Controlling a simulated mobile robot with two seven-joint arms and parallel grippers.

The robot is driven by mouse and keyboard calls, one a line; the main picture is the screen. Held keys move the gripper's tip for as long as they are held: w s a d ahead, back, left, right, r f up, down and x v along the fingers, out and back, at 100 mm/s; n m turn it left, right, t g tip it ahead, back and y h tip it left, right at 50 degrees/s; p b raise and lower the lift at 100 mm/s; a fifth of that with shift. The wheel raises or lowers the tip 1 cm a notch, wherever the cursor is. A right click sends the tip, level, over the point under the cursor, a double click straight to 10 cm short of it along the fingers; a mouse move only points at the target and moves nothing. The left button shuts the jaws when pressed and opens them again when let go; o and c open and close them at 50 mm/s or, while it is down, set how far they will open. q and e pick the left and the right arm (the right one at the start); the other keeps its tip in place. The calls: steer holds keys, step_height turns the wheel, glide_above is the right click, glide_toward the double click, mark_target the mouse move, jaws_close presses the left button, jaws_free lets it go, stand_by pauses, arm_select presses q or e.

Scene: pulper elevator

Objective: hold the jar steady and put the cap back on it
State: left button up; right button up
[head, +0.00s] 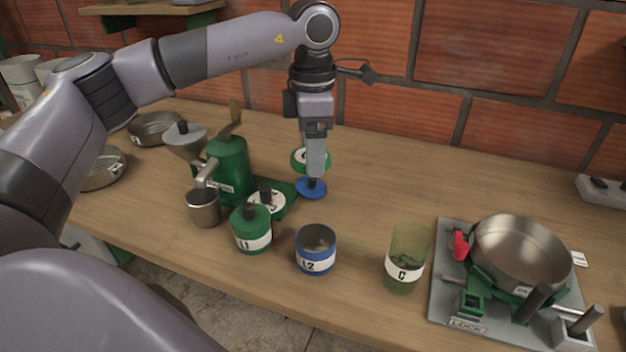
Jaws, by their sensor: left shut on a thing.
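My left gripper (314,178) points straight down over the table, shut on the dark knob of a blue cap (311,189). I cannot tell whether the cap touches the table or hangs just above it. The open jar with a blue rim and base, labelled L2 (316,262), stands upright in front of the cap, nearer to me. No gripper touches this jar. My right gripper is not in view.
The green capped jar L1 (250,240) stands left of L2, and the greenish jar C (404,268) stands to its right. A green pulper (228,165) and a metal cup (203,208) are at the left. A metal pan (518,252) sits at the right.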

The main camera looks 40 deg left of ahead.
arm_select(q)
step_height(320, 180, up, 5)
steer(key=shift+r, duration=0.1)
stand_by(0.3)
